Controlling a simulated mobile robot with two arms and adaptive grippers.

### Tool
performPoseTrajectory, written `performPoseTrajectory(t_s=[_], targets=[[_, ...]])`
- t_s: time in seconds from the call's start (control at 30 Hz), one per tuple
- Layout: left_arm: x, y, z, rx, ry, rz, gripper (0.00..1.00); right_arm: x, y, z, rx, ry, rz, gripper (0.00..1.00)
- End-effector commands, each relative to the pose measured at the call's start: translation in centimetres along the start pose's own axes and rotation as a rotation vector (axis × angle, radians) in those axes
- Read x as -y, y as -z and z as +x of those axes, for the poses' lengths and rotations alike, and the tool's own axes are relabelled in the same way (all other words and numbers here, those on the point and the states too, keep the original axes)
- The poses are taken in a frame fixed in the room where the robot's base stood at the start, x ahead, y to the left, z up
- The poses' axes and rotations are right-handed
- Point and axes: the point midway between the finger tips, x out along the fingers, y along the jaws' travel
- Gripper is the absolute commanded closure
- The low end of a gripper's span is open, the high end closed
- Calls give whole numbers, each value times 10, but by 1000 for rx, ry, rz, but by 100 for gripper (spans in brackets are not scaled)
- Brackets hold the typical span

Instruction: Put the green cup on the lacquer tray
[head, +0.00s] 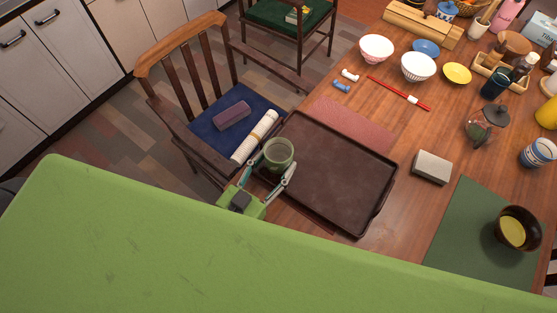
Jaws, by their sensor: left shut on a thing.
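The green cup (278,154) is held upright between the fingers of my left gripper (275,172), at the left edge of the lacquer tray. The lacquer tray (340,172) is dark brown, rectangular and empty, lying on the wooden table near its left edge. The cup overlaps the tray's left rim in the head view; I cannot tell whether it touches the tray or is above it. My right gripper is not in view.
A large green surface fills the lower left foreground. A chair (185,58) with a rolled white cloth (255,137) stands left of the table. Bowls stand behind.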

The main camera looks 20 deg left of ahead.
Motion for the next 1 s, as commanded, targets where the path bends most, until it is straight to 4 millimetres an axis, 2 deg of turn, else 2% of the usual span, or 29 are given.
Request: performPoseTrajectory(t_s=[0.03,0.17,0.57,0.6,0.63,1.0], targets=[[0,-4,8,-4,0,-1,81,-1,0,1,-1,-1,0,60],[0,-13,17,-4,1,-2,81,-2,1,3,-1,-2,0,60],[0,-18,18,-3,0,-1,81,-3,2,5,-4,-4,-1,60],[0,-18,18,-1,0,-1,43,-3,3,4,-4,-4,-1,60],[0,-18,18,-1,0,-1,36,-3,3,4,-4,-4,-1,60],[0,-15,18,-2,0,-1,36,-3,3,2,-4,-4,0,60]])
